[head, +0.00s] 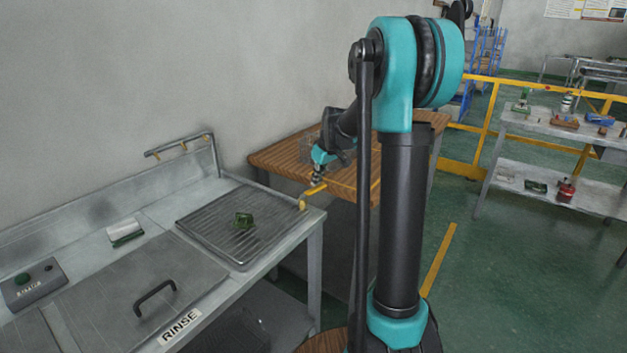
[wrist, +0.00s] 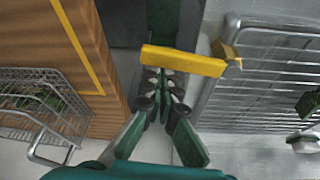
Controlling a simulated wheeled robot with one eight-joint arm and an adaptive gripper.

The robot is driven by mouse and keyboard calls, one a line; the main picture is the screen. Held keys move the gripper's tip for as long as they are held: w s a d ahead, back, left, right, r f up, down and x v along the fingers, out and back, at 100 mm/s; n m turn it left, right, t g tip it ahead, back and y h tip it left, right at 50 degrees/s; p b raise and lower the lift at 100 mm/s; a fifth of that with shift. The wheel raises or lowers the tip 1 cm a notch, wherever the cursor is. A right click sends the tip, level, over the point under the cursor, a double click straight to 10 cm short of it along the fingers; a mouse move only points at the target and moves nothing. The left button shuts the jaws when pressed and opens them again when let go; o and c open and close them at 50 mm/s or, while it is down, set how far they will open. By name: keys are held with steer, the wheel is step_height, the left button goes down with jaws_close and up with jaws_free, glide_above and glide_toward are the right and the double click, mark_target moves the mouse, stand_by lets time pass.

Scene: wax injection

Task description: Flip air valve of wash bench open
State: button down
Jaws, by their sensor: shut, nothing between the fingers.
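The wash bench (head: 315,217) stands at the left in the head view. Its air valve has a yellow lever (head: 315,189) on a brass body (head: 302,203) at the bench's right corner. The lever sticks out up and to the right, off the bench edge. In the wrist view the yellow lever (wrist: 183,60) lies across the picture, with its body (wrist: 228,52) at the right by the rack. My gripper (head: 317,181) is shut and empty, right at the lever.
A ribbed drain rack (head: 205,222) with a green piece (head: 243,220) lies on the bench. A wooden table (head: 280,158) with a wire basket (wrist: 45,105) stands close beside my gripper. A tap rail (head: 180,145) is behind the bench. A narrow gap separates bench and table.

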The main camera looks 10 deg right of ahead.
steer(key=s+m, duration=0.1)
steer(key=m, duration=0.1)
steer(key=s+d+m+h, duration=0.1)
steer(key=shift+s+d+m, duration=0.1)
steer(key=shift+d+m, duration=0.2)
steer(key=shift+m, duration=0.1)
steer(key=s+m, duration=0.1)
steer(key=s+m+h, duration=0.1)
steer(key=m, duration=0.1)
steer(key=shift+s+d+t, duration=0.2)
steer(key=shift+d+t, duration=0.1)
steer(key=shift+d, duration=0.05)
steer(key=shift+s+a+m+g+h, duration=0.2)
steer(key=shift+s+m+h, duration=0.2)
steer(key=shift+s+m, duration=0.75)
steer(key=shift+s+a+m+g+h, duration=0.15)
steer(key=shift+s+m+h, duration=0.25)
steer(key=shift+s+m, duration=0.75)
steer(key=shift+s+a+m+g+h, duration=0.1)
steer(key=shift+s+a+m+h, duration=0.3)
steer(key=shift+m, duration=1.2)
steer(key=shift+s+d, duration=0.1)
steer(key=shift+s, duration=0.2)
